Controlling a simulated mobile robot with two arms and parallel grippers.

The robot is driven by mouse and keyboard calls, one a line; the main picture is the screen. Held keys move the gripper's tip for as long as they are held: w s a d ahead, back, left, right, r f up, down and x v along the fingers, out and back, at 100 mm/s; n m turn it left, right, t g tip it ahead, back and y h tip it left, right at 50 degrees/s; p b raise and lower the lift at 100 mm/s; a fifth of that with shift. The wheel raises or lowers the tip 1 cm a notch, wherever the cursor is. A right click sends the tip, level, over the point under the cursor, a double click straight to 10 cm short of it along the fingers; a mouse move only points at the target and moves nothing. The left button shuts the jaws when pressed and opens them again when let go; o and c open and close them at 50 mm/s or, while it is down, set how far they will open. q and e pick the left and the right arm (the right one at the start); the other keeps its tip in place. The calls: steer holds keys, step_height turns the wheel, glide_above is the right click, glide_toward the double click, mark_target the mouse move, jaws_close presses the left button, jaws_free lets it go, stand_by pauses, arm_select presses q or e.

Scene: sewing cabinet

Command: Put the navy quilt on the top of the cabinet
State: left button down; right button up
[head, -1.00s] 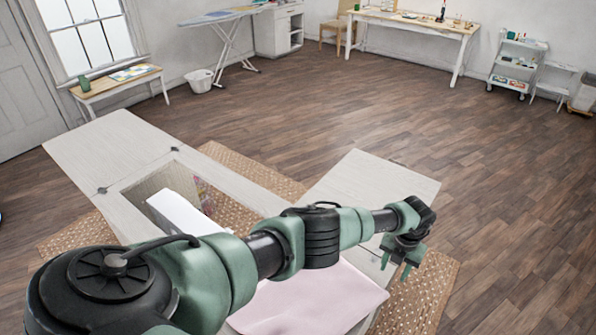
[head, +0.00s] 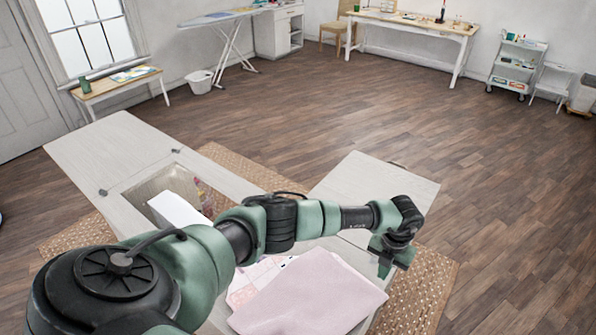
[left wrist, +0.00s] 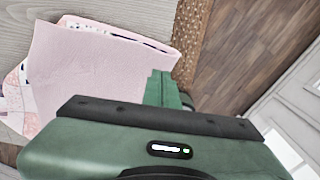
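The pale cabinet (head: 95,160) stands with its leaves spread, its top running from the left towards the right. A pale pink folded cloth (head: 310,290) lies on its near part and also shows in the left wrist view (left wrist: 95,65). I see no navy quilt in either view. My left gripper (head: 393,262) hangs just right of the pink cloth, near the cabinet's right edge. My right gripper is not in view.
A white machine (head: 175,208) sits in the cabinet's opening. Patterned fabric (head: 245,285) lies partly under the pink cloth. A woven rug (head: 425,290) lies below. The wooden floor (head: 370,105) beyond is clear. A bench (head: 115,85), ironing board (head: 215,20), worktable (head: 420,25) and cart (head: 515,65) stand far off.

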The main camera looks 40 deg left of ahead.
arm_select(q)
steer(key=shift+s+a+f, duration=0.85)
steer(key=shift+s+a, duration=1.65)
steer(key=shift+s, duration=2.4)
steer(key=shift+s+a+f, duration=0.85)
steer(key=shift+s+a, duration=1.7)
steer(key=shift+s, duration=2.35)
steer(key=shift+s+a+f, duration=0.85)
steer(key=shift+s+a, duration=1.65)
steer(key=shift+s, duration=2.4)
step_height(320, 180, down, 6)
steer(key=b, duration=0.4)
steer(key=shift+r+b, duration=0.2)
steer(key=shift+b, duration=0.15)
step_height(320, 180, up, 10)
steer(key=p, duration=0.7)
steer(key=shift+f+p, duration=0.25)
steer(key=shift+p, duration=0.15)
steer(key=shift+s+f, duration=0.1)
